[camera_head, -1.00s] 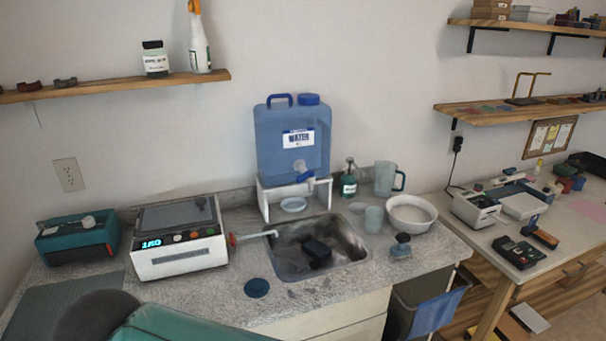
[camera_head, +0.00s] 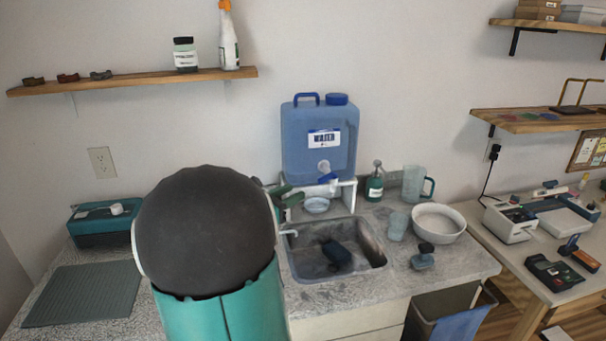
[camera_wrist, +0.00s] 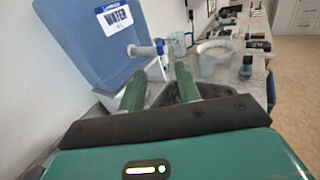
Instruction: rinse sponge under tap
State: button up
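A dark block (camera_head: 337,254), possibly the sponge, lies in the sink basin (camera_head: 305,268); I cannot tell its material. The blue water container (camera_head: 305,155) stands on a white stand behind the sink. Its tap (camera_head: 328,180), with a blue handle, points out over the front; it also shows in the wrist view (camera_wrist: 148,50). My gripper (camera_head: 286,196) is beside the left side of the stand, partly hidden by my arm. In the wrist view my gripper (camera_wrist: 160,90) has its two green fingers apart, with nothing seen between them, pointing toward the stand and tap.
A small dish (camera_head: 316,205) sits under the tap. A pump bottle (camera_head: 374,183), a pitcher (camera_head: 412,184), a cup (camera_head: 397,226), a white bowl (camera_head: 438,222) and a dark-blue-headed brush-like item (camera_head: 423,258) crowd the right. A pale spout (camera_head: 289,233) reaches over the sink's left edge.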

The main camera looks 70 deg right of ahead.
aim_at(328, 174)
jog(key=shift+n, duration=0.3)
jog(key=x, duration=1.4)
jog(key=shift+d+r, duration=0.1)
jog(key=shift+d, duration=0.2)
grip_shut()
